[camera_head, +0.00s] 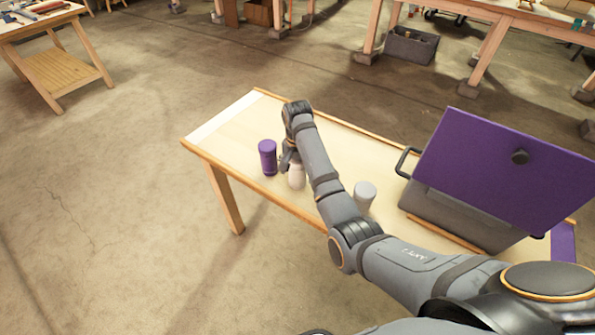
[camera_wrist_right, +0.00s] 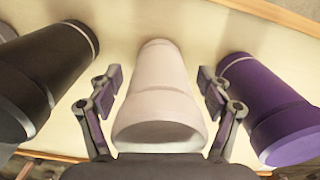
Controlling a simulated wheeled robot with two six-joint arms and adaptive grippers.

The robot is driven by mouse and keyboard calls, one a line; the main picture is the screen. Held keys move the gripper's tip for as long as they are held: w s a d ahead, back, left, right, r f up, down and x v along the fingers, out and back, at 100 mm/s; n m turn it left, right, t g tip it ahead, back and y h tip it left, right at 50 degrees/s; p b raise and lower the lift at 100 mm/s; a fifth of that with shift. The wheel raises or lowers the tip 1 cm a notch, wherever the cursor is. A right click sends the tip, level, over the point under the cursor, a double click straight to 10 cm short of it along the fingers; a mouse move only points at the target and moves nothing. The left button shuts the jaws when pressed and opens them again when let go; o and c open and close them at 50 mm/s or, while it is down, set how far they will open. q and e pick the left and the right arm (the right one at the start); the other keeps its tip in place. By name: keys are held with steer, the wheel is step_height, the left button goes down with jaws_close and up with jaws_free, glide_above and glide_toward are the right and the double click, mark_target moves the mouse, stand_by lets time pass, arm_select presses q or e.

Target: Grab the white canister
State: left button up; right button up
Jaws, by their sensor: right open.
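The white canister (camera_head: 297,178) stands on the table near its front edge, partly covered by my right gripper (camera_head: 289,160) in the head view. In the right wrist view the white canister (camera_wrist_right: 158,95) lies between the two fingers of my right gripper (camera_wrist_right: 160,76). The fingers are open, one on each side, with a visible gap to the canister. A purple canister (camera_head: 268,157) stands just left of it in the head view and right of it in the wrist view (camera_wrist_right: 268,108). My left gripper is not in view.
A black canister (camera_wrist_right: 45,78) stands on the other side of my gripper. A pale grey canister (camera_head: 364,196) stands farther right on the table (camera_head: 232,132). A case with a raised purple lid (camera_head: 505,160) fills the right end. The table's left end is clear.

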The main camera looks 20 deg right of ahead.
mark_target(297, 162)
steer(key=c, duration=1.3)
steer(key=shift+o, duration=0.2)
steer(key=shift+r, duration=0.1)
step_height(297, 162, up, 4)
steer(key=shift+w+r, duration=0.1)
steer(key=shift+r, duration=0.1)
step_height(297, 162, up, 6)
steer(key=p, duration=0.4)
steer(key=shift+f+p, duration=0.15)
steer(key=shift+p, duration=0.25)
steer(key=shift+f, duration=0.1)
